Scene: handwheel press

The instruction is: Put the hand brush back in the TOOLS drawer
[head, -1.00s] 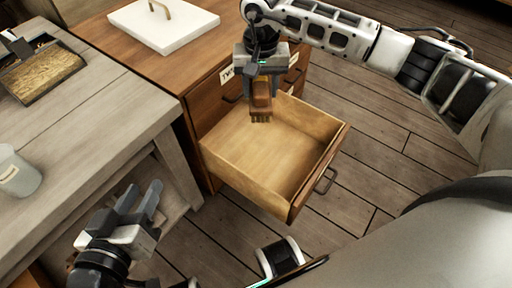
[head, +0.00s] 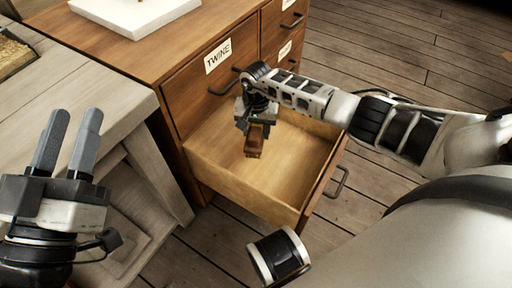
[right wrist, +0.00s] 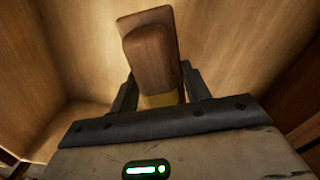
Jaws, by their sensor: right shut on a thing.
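The hand brush (head: 254,142), with a brown wooden body, is held by my right gripper (head: 256,124) inside the open drawer (head: 228,180). In the right wrist view the brush (right wrist: 152,58) stands between the two dark fingers, with the drawer's wooden walls around it. Whether the brush touches the drawer floor I cannot tell. The rest of the drawer looks empty. The open drawer's own label is not visible. My left gripper (head: 68,145) is open and empty, with its fingers apart, in front of the workbench.
A drawer labelled TWINE (head: 217,57) is closed above the open drawer. More closed drawers with labels are at its right. A white board (head: 135,12) lies on the cabinet top. The grey workbench (head: 100,85) stands at the left.

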